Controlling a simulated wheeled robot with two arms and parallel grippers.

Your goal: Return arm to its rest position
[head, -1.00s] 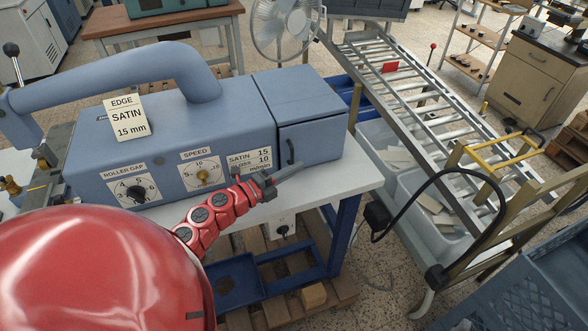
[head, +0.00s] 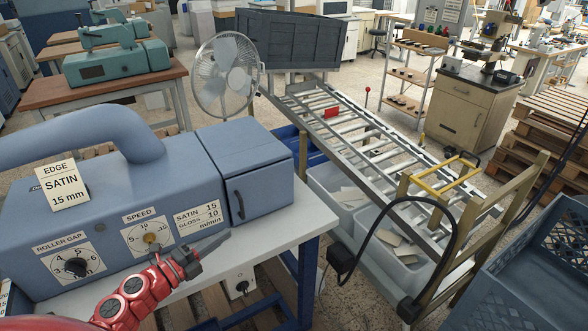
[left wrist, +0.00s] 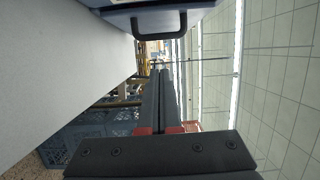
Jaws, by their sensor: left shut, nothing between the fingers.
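My left arm comes up from the lower left of the head view, red with black joints. Its gripper (head: 207,249) is in front of the blue machine (head: 120,215), near the front edge of the white table. In the left wrist view the gripper's dark fingers (left wrist: 163,80) lie together with nothing between them. The machine has a roller gap dial (head: 75,267), a speed dial (head: 150,238) and a card reading "EDGE SATIN 15 mm" (head: 62,187). My right gripper does not show in either view.
The white table top (head: 300,225) is clear right of the machine. Grey bins (head: 345,195) sit under the conveyor. A blue-grey crate (head: 530,275) stands at lower right. A black cable (head: 375,235) loops near the conveyor.

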